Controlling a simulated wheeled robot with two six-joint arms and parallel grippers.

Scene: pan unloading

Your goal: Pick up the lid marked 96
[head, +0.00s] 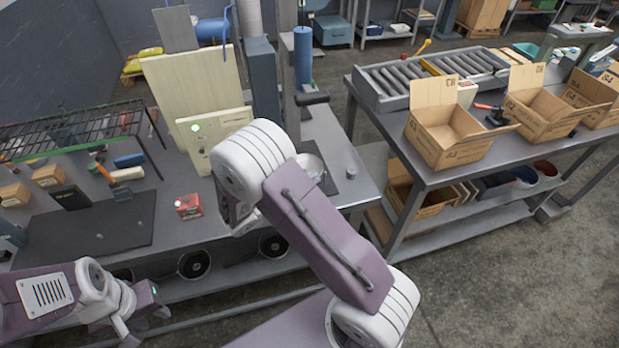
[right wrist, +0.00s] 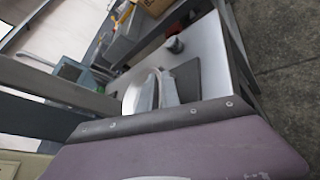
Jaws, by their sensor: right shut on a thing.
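A pale, rounded, shiny thing (head: 312,165), which looks like the lid, shows partly behind my right arm on the metal bench in the head view. The same pale shape shows in the right wrist view (right wrist: 133,96), at a dark mat. My right gripper (right wrist: 158,92) is shut on it; the arm hides the grip in the head view, and my bracket covers its lower part in the wrist view. No number 96 can be read. My left gripper (head: 142,314) is in front of the left bench, apparently open and empty.
A small grey cylinder (head: 351,173) stands right of the lid, also in the right wrist view (right wrist: 174,44). A red box (head: 188,206) and dark mat (head: 95,232) are on the left bench. An upright panel (head: 212,138) stands behind. Open cartons (head: 447,152) stand on the right table.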

